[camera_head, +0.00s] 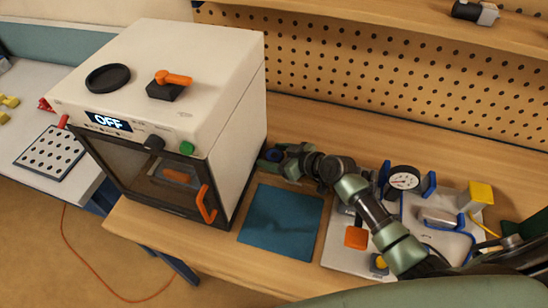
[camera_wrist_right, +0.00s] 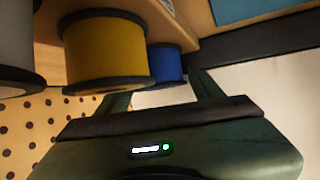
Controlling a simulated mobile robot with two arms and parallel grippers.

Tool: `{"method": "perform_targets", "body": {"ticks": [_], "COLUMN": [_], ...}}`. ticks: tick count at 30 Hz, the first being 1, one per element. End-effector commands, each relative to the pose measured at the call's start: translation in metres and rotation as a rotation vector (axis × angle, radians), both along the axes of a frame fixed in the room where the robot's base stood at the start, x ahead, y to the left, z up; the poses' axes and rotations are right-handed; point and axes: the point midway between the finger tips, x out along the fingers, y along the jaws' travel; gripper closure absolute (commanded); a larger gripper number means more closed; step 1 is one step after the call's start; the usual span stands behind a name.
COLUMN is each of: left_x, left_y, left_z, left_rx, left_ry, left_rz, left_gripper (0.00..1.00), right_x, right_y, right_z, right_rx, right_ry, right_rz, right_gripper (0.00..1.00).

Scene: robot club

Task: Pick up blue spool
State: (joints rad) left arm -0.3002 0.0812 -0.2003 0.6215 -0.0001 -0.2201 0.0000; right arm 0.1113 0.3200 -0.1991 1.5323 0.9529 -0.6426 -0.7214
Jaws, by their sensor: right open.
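The blue spool (camera_wrist_right: 172,64) shows in the right wrist view, beyond the fingers and partly hidden behind a yellow spool (camera_wrist_right: 106,50). My right gripper (camera_head: 283,164) reaches in from the right, low over the table. In the wrist view its two fingers (camera_wrist_right: 160,92) are apart, with the blue spool showing between and beyond them. Nothing is held; I cannot tell whether a finger touches the spool. My left gripper is not in view.
The white oven (camera_head: 185,85) stands close to the left of the gripper. A teal mat (camera_head: 281,219) lies in front. A grey spool (camera_wrist_right: 15,45) is near the yellow one. A board with a gauge (camera_head: 404,178) lies under my right arm. A pegboard (camera_head: 400,85) stands behind.

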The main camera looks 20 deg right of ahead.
Motion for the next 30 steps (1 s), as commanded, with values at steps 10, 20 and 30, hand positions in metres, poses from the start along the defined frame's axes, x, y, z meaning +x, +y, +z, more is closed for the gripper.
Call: {"method": "perform_targets", "body": {"ticks": [10,20,30], "left_x": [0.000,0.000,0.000], "left_y": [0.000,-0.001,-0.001], "left_z": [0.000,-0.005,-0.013], "left_rx": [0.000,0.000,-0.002], "left_ry": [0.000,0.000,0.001], "left_rz": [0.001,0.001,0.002], "left_gripper": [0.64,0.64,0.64], "right_x": [0.000,-0.001,-0.001], "right_y": [0.000,-0.002,-0.004], "right_z": [0.001,0.003,0.056], "right_rx": [0.000,-0.002,-0.003], "right_ry": [-0.001,-0.004,-0.009], "right_rz": [-0.001,0.001,0.004], "right_gripper": [0.91,0.92,0.92]}}
